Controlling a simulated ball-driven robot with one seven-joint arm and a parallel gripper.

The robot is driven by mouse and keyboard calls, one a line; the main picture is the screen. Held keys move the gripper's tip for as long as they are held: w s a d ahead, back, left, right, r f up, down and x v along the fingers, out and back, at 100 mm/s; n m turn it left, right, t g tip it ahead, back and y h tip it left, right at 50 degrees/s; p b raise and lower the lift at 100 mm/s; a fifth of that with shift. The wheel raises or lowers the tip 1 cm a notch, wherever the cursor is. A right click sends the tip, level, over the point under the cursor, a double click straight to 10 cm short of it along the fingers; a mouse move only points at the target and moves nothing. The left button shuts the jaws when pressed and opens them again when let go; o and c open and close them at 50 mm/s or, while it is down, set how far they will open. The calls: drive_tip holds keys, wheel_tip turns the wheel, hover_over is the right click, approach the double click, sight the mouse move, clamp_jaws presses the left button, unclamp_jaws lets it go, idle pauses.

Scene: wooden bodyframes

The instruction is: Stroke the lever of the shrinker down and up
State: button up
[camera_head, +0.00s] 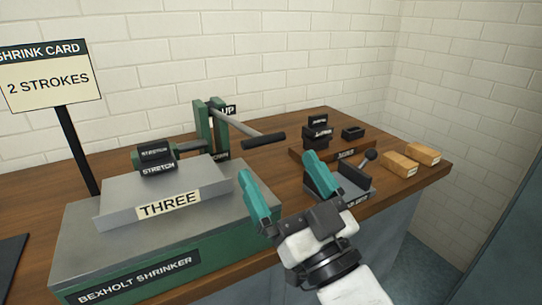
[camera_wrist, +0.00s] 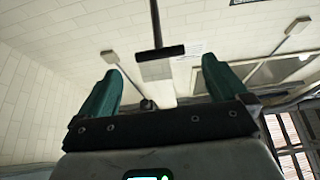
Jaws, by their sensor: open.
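The Bexholt shrinker (camera_head: 165,268) is a green and grey machine on the bench in the head view. Its lever is a grey bar (camera_head: 235,123) with a black grip (camera_head: 263,140), running from a green upright (camera_head: 203,122) toward the right. A label reading UP (camera_head: 229,110) is behind the bar, and a partly hidden label (camera_head: 221,155) is lower. My gripper (camera_head: 278,168) has its teal fingers spread and empty, lower in the picture than the grip and apart from it. Both fingers also show in the wrist view (camera_wrist: 160,75), with no lever I can identify between them.
A card (camera_head: 50,80) reading 2 STROKES stands at left. A grey piece (camera_head: 120,205) labelled THREE lies on the shrinker near a STRETCH block (camera_head: 157,160). Black blocks (camera_head: 317,132), a small lever tool (camera_head: 355,180) and wooden blocks (camera_head: 400,164) are at right.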

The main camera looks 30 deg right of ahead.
drive_tip(key=shift+v, duration=1.25)
